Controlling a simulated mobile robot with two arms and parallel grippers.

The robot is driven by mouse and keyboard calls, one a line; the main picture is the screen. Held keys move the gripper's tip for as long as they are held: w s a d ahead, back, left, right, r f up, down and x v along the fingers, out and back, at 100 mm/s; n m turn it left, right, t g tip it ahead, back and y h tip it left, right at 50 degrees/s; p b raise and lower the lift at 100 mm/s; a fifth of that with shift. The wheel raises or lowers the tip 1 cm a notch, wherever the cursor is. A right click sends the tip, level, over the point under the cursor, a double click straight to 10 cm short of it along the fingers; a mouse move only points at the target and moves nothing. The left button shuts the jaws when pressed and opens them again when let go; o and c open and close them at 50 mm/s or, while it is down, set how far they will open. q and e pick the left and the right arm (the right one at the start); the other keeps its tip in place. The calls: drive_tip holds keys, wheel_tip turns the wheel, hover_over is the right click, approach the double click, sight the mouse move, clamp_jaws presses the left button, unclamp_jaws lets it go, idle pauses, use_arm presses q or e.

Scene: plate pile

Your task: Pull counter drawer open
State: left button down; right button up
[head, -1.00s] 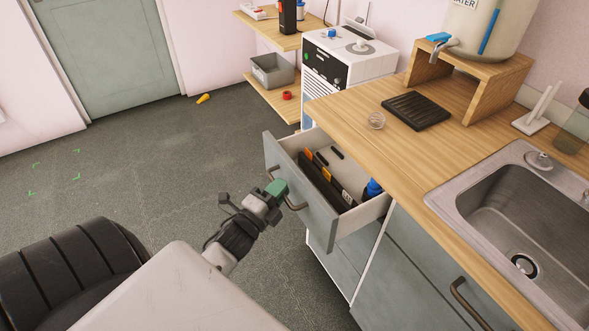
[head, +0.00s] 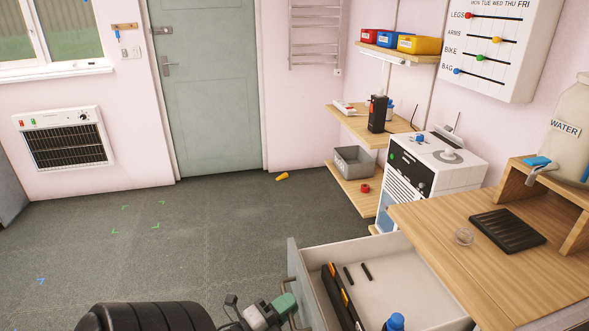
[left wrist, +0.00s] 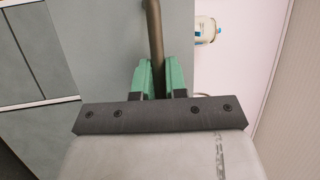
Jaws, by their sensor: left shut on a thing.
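The counter drawer (head: 395,262) stands open at the bottom of the head view, pulled out from under the wooden counter. It holds a long dark item with orange parts (head: 342,296), two small black sticks and a blue-capped item (head: 394,322). My left gripper (head: 285,304) is at the drawer's grey front panel (head: 296,270), its green fingers at the handle. In the left wrist view, the green fingers (left wrist: 158,82) are shut on the bar handle (left wrist: 154,38), one on each side. My right gripper is out of view.
A yellow item (head: 282,177) lies on the floor. The floor left of the drawer is mostly clear.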

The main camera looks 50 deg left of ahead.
use_arm(q)
drive_tip(key=shift+f, duration=0.1)
drive_tip(key=c, duration=1.2)
unclamp_jaws()
drive_tip(key=shift+s, duration=0.1)
drive_tip(key=s, duration=0.3)
drive_tip(key=s+f+b, duration=0.1)
drive_tip(key=s, duration=0.6)
drive_tip(key=shift+s+f+b, duration=0.3)
drive_tip(key=shift+f+b, duration=0.05)
drive_tip(key=shift+f, duration=0.05)
